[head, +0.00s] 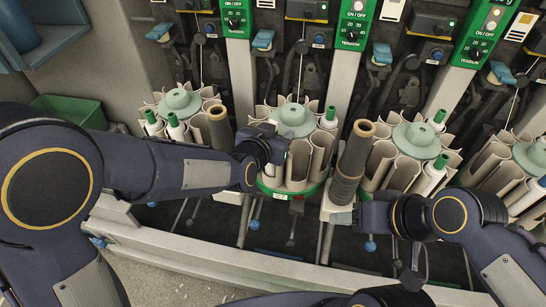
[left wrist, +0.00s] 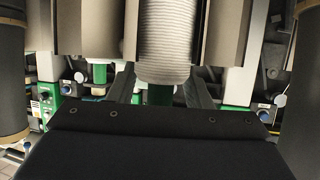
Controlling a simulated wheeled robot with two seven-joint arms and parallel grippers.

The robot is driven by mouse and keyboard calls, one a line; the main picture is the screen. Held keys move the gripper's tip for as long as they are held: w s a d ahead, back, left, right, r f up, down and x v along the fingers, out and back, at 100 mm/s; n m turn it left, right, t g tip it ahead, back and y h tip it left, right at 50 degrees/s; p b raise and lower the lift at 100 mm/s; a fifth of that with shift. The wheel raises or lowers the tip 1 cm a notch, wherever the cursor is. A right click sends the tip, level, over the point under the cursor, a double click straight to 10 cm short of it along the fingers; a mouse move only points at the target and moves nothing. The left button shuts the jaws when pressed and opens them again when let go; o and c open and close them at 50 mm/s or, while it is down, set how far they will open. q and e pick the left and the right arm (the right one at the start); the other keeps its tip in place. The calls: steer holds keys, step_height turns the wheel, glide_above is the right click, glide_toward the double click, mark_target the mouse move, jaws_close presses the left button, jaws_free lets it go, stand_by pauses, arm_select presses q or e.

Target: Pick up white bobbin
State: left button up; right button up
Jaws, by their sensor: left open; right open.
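In the left wrist view, a white wound bobbin (left wrist: 168,45) with a green end (left wrist: 160,95) hangs upright between the grey walls of its holder. My open left gripper (left wrist: 162,88) has one dark finger on each side of the bobbin's lower end; contact cannot be told. In the head view, my left gripper (head: 282,143) is at the front left of the middle carousel (head: 296,118), and hides the bobbin there. Another white bobbin with a green tip (head: 328,120) stands at that carousel's right. My right gripper (head: 340,216) is open, low beside a dark brown tube (head: 352,160).
Similar carousels stand left (head: 180,103) and right (head: 416,138), with more white bobbins. A second brown tube (head: 220,128) stands left of the middle carousel. Green tension panels (head: 354,25) rise behind. A pale rail (head: 250,262) runs along the front. A green bin (head: 70,110) is at left.

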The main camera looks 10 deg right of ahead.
arm_select(q)
steer(key=c, duration=0.7)
